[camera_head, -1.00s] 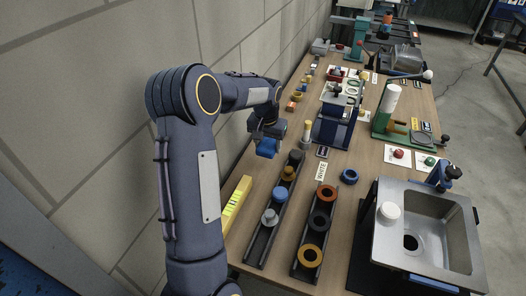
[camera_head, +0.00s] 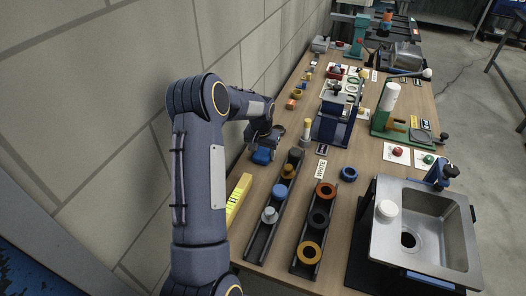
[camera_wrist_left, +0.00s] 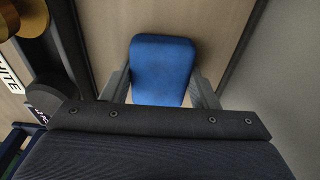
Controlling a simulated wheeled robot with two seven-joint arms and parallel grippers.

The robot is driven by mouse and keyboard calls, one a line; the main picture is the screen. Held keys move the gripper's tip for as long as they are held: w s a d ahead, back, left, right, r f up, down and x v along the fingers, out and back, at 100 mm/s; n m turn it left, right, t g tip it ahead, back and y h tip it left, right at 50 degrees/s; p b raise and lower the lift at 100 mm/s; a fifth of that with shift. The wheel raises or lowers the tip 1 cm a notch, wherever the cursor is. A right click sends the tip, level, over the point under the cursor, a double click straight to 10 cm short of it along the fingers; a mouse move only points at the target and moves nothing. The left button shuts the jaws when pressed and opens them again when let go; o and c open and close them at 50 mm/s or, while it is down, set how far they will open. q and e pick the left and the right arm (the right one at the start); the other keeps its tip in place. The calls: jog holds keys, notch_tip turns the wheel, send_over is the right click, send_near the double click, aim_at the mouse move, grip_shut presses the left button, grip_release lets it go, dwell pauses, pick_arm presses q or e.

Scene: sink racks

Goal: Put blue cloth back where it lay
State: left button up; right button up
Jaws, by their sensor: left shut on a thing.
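The blue cloth (camera_head: 261,156) is a small, rounded, block-like blue piece. It is held at the end of my left arm, near the table's left edge by the wall. In the left wrist view the cloth (camera_wrist_left: 162,68) sits between both fingers of my left gripper (camera_wrist_left: 161,86), which is shut on it. Bare wooden tabletop shows around it there. I cannot tell whether the cloth touches the table. In the head view my left gripper (camera_head: 263,150) is small and partly hidden by its own wrist. My right gripper is not in view.
Two dark racks with coloured rings and knobs, the left rack (camera_head: 258,243) and the right rack (camera_head: 304,268), stand nearer. A yellow block (camera_head: 239,197) lies by the left edge. A blue stand (camera_head: 334,125) is to the right of the gripper. A metal sink (camera_head: 440,225) is at right.

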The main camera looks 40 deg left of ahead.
aim_at(262, 155)
pick_arm(q)
jog(key=o, duration=1)
jog(key=shift+f, duration=0.1)
jog(key=shift+c, duration=0.2)
notch_tip(262, 155, up, 12)
jog(key=s, duration=0.1)
jog(key=shift+s+d+b, duration=0.15)
jog(key=shift+d+b, duration=0.05)
jog(key=shift+b, duration=0.1)
